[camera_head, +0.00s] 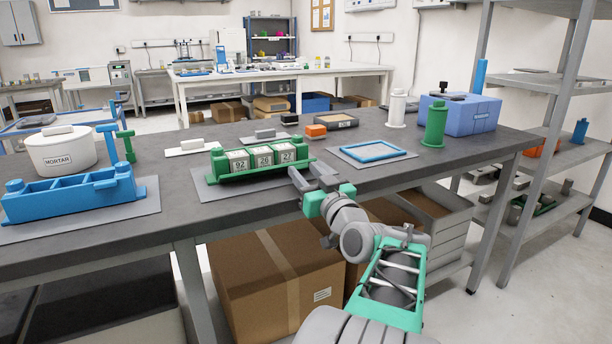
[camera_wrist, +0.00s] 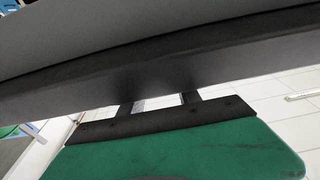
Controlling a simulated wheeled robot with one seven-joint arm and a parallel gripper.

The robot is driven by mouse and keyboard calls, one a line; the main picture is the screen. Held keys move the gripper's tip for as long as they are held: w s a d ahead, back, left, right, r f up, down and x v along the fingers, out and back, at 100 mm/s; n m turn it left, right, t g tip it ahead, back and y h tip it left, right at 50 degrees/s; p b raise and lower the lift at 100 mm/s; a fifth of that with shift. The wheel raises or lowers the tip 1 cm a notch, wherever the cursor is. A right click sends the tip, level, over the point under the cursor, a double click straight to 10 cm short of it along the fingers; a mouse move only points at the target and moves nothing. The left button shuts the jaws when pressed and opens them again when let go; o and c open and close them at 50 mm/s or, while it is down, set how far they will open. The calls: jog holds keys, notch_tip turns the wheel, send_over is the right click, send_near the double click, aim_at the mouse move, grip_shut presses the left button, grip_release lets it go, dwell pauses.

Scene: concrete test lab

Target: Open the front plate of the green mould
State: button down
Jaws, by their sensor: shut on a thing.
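The green mould (camera_head: 222,166) stands on a grey mat (camera_head: 212,193) near the front edge of the dark bench. It holds a row of grey cubes with white labels reading about 92, 26 and 27. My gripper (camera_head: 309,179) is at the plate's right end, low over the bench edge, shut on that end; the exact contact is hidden. In the wrist view, my two dark fingers (camera_wrist: 163,102) run up behind a dark band, and their tips are hidden.
A blue mould (camera_head: 75,198) and a white mortar tub (camera_head: 66,150) stand on the left. A blue frame (camera_head: 373,152) lies to the right, with a green cylinder (camera_head: 435,124) and blue box (camera_head: 472,115) beyond. Cardboard boxes (camera_head: 275,285) sit under the bench.

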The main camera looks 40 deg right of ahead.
jog(key=c, duration=0.8)
grip_release()
jog(key=shift+c, duration=0.2)
jog(key=shift+s, duration=0.1)
jog(key=v, duration=0.7)
jog(key=shift+s+p, duration=0.25)
jog(key=shift+p, duration=0.1)
jog(key=shift+a, duration=0.1)
